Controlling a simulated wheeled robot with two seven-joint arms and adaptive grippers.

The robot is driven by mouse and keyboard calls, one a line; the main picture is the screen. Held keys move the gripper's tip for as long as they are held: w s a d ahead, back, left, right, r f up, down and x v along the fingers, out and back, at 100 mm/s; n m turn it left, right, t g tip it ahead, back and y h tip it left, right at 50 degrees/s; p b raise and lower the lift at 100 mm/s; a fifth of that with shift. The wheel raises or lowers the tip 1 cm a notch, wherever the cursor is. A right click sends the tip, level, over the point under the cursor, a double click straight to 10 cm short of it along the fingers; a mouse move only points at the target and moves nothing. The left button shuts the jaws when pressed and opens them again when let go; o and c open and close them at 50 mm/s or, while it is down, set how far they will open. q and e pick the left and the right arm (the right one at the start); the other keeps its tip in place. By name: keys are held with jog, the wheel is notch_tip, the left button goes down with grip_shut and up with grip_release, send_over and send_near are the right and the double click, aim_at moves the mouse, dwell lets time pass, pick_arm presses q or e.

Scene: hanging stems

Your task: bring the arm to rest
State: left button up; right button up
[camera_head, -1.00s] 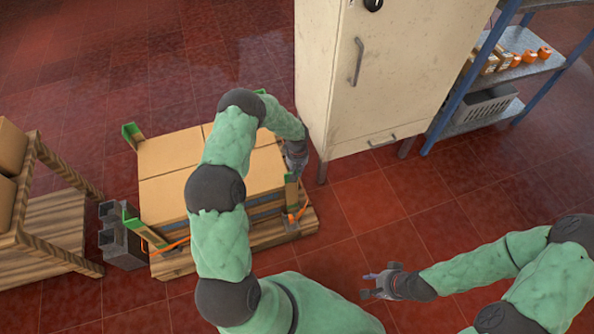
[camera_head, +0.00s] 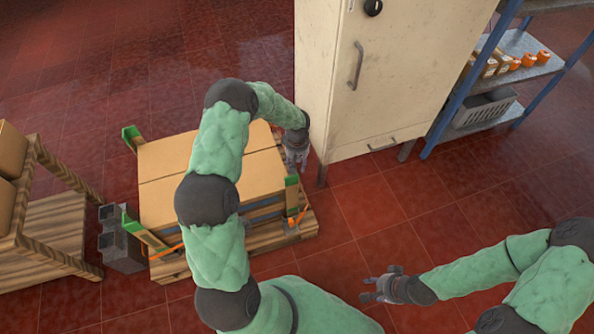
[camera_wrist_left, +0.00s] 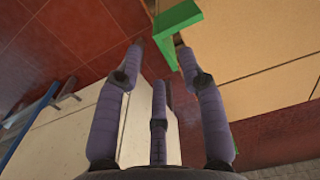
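My left arm reaches across the cardboard boxes on the pallet. My left gripper (camera_head: 295,160) hangs at the right side of the boxes, close to the left side of the white cabinet. In the left wrist view its fingers (camera_wrist_left: 157,62) are spread apart with nothing between them. A green corner guard (camera_wrist_left: 177,27) shows just past the fingertips; I cannot tell whether they touch it. My right gripper (camera_head: 372,290) is low at the lower right, above the red floor, with its fingers apart and nothing visible in them.
The cardboard boxes (camera_head: 165,190) sit on a wooden pallet (camera_head: 270,236) with green corner guards and orange straps. The white cabinet (camera_head: 330,80) stands beside it. A blue-framed shelf (camera_head: 535,68) is at upper right, a wooden rack (camera_head: 55,215) at left. Red tiled floor is clear in front.

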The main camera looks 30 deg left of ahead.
pick_arm(q)
jog(key=shift+r, duration=2.25)
